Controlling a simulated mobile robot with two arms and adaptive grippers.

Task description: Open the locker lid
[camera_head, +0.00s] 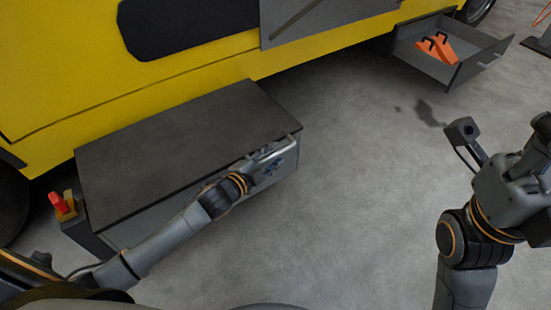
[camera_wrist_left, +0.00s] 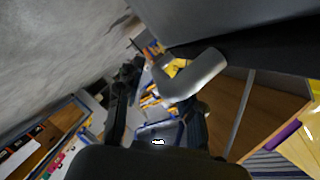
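The locker (camera_head: 190,205) is a low grey box against the yellow vehicle. Its flat dark lid (camera_head: 165,145) lies level and closed. A pale bar handle (camera_head: 262,155) runs along the lid's front edge near the right corner. My left gripper (camera_head: 272,164) is at this handle, its fingers partly hidden in the head view. In the left wrist view the bent grey handle (camera_wrist_left: 195,78) lies at the fingertips of the left gripper (camera_wrist_left: 160,88), whose dark fingers stand apart. My right arm (camera_head: 490,205) is raised at the right; its fingers cannot be made out clearly.
The yellow vehicle (camera_head: 60,70) stands behind the locker. An open grey drawer (camera_head: 480,65) with orange wedges (camera_head: 437,48) juts out at the top right. A red-topped item (camera_head: 60,203) is at the locker's left end. The grey floor (camera_head: 350,180) between is clear.

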